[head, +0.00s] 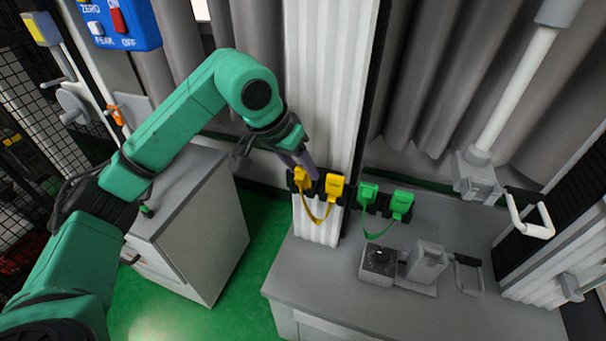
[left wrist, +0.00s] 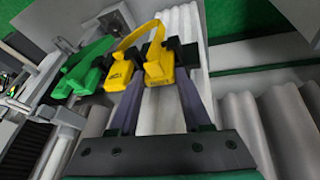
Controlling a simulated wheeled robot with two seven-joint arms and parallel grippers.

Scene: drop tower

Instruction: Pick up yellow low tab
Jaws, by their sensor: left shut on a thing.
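Two yellow tabs joined by a yellow strap hang in black holders on the pale ribbed column in the head view. My left gripper (head: 311,171) comes down from above onto the left yellow tab (head: 301,181). The right yellow tab (head: 335,186) is beside it, outside the fingers. In the left wrist view the fingers of my left gripper (left wrist: 159,88) stand on either side of the held yellow tab (left wrist: 159,66), which still sits at its black holder. The other yellow tab (left wrist: 118,74) is left of it. I cannot read any marking. My right gripper is not in view.
Two green tabs (head: 400,204) with a green strap hang just right of the yellow pair. A grey bench (head: 330,270) with small metal fixtures (head: 425,262) stands below right. A grey cabinet (head: 205,235) stands at left. The green floor between them is clear.

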